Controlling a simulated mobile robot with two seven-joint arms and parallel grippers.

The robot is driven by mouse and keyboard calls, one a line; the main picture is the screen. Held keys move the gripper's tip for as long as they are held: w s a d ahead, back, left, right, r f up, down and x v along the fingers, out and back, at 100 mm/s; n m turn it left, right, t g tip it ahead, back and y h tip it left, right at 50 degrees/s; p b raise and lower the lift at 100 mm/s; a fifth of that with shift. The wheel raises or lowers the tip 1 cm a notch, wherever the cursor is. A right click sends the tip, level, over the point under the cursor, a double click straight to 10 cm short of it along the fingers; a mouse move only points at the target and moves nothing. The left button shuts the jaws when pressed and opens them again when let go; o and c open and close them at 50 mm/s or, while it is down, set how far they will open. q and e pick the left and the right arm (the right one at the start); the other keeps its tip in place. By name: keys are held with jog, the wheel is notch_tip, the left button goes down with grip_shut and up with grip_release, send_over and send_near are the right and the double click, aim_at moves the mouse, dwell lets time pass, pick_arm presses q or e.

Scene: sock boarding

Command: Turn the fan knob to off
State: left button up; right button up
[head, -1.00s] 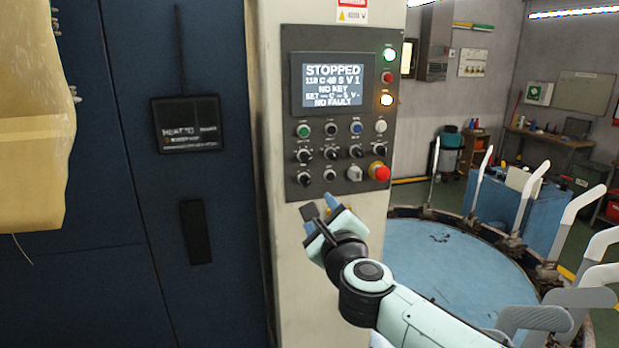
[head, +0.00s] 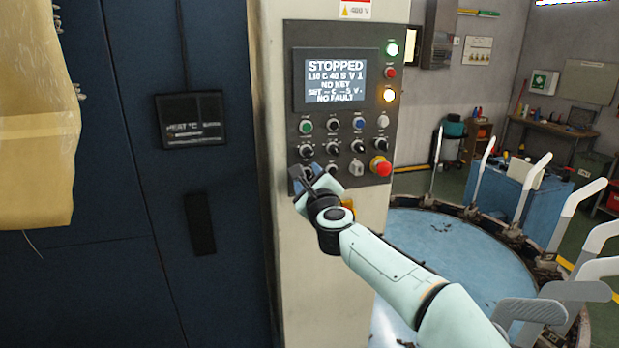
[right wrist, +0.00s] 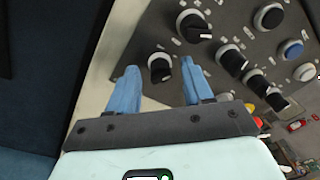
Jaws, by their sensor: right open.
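The grey control panel (head: 341,60) on the cream column carries several black rotary knobs below its screen. The knob labels are too small to read, so I cannot tell which is the fan knob. My right gripper (head: 309,174) is open and empty at the panel's lower left, covering the bottom-left knob in the head view. In the right wrist view the open blue fingers (right wrist: 156,86) point at the panel, with one black knob (right wrist: 160,67) in line with the gap between them. No contact with that knob shows. My left gripper is not in view.
A red mushroom button (head: 380,167) sticks out at the panel's lower right, beside a grey switch (head: 356,168). Other knobs (right wrist: 190,24) sit close to the fingers. Dark blue cabinet doors (head: 100,280) stand at left; a round blue table (head: 430,250) lies at right.

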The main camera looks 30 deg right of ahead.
grip_shut()
jog(key=shift+n, duration=0.3)
jog(key=n, duration=0.4)
jog(key=shift+f, duration=0.1)
jog(key=n, duration=0.4)
jog(key=shift+f, duration=0.1)
jog(key=shift+n+t, duration=0.4)
jog(key=shift+n, duration=1.6)
jog(key=shift+f, duration=0.1)
